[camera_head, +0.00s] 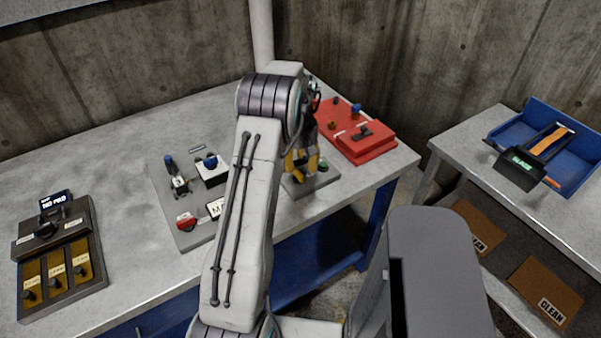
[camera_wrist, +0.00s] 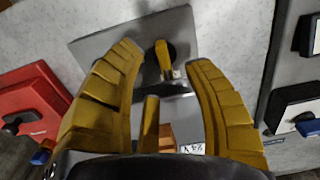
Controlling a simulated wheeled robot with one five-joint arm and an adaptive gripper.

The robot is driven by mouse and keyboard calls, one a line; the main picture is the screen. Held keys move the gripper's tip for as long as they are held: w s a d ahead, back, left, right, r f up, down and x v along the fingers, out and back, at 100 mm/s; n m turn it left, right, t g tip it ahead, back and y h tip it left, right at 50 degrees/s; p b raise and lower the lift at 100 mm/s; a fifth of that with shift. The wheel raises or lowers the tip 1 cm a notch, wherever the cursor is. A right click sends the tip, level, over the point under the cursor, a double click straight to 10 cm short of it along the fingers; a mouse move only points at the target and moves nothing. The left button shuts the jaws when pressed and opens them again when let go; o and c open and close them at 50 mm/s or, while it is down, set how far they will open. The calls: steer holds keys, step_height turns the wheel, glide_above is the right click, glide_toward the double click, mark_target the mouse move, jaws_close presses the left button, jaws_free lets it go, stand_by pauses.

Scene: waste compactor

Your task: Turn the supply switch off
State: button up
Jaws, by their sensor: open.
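A yellow-handled rotary switch (camera_wrist: 164,60) with a dark round base stands on a grey plate (camera_wrist: 110,38) in the wrist view. It looks like the supply switch, but no readable label confirms this. My gripper (camera_wrist: 165,58) is open, with its long yellow fingers on either side of the handle and a shorter yellow finger below. I cannot tell whether they touch it. In the head view my gripper (camera_head: 299,163) points down over the same plate (camera_head: 322,181) at the bench's front, and my arm hides most of the switch.
A red box (camera_head: 362,138) with knobs stands right of the plate. A grey panel (camera_head: 160,180) with switches lies left of it. A dark unit (camera_head: 88,272) with several yellow-backed knobs is at far left. A blue tray (camera_head: 575,165) sits on the right table.

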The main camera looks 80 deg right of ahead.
mark_target(301, 174)
steer(key=shift+f+p, duration=0.35)
steer(key=shift+f, duration=1.95)
steer(key=shift+o, duration=0.2)
jaws_close()
